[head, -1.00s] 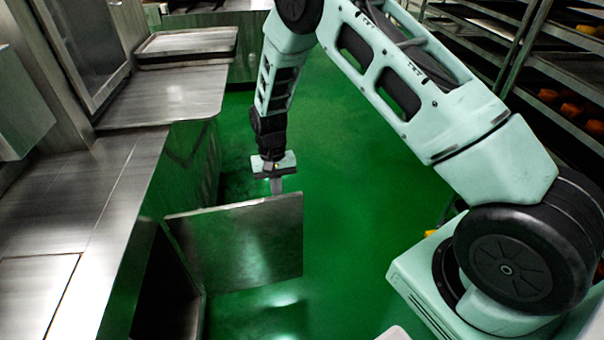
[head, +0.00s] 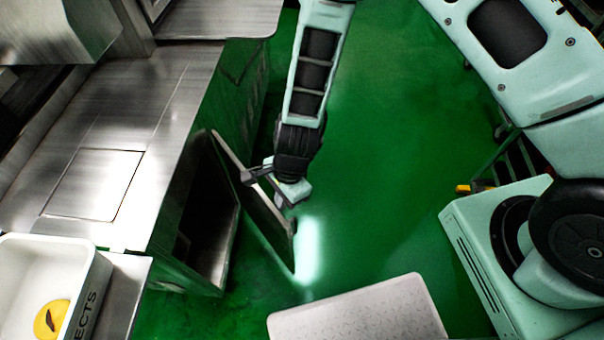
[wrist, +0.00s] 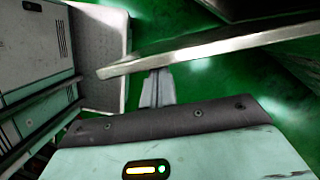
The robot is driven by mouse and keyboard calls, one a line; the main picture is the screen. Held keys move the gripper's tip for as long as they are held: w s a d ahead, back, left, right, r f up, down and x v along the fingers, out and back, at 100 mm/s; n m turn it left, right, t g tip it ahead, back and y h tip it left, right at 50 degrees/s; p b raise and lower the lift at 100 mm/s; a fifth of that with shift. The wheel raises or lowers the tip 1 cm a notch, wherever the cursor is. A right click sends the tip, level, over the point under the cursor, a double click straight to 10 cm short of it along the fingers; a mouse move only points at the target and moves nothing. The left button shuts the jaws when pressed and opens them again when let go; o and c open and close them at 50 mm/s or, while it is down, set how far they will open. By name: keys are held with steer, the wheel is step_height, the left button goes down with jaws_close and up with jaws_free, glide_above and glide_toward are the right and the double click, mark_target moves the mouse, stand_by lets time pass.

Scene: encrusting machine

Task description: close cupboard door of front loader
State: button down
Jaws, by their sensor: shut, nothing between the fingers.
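The cupboard door (head: 252,200) of the front loader is a flat metal panel standing partly open, at an angle to the cabinet front. The dark cupboard opening (head: 208,225) shows to its left. My gripper (head: 280,202) is shut and empty, pointing down at the outer, right-hand side of the door. In the wrist view the closed fingers (wrist: 156,85) are close to the door's pale edge (wrist: 200,53), which hides their tips. I cannot tell whether they touch it.
A steel worktop (head: 150,110) lies above the cupboard. A white crate (head: 35,265) with a yellow item stands at lower left. A pale speckled panel (head: 360,312) is at the bottom. Open green floor (head: 390,180) lies right of the door.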

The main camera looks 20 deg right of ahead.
steer(key=s+a+m+t+p, duration=0.1)
steer(key=a+m+p, duration=0.6)
steer(key=a, duration=1.5)
steer(key=shift+s+m+t, duration=0.4)
steer(key=shift+m+t, duration=0.1)
steer(key=shift+m, duration=0.3)
steer(key=shift+r, duration=0.15)
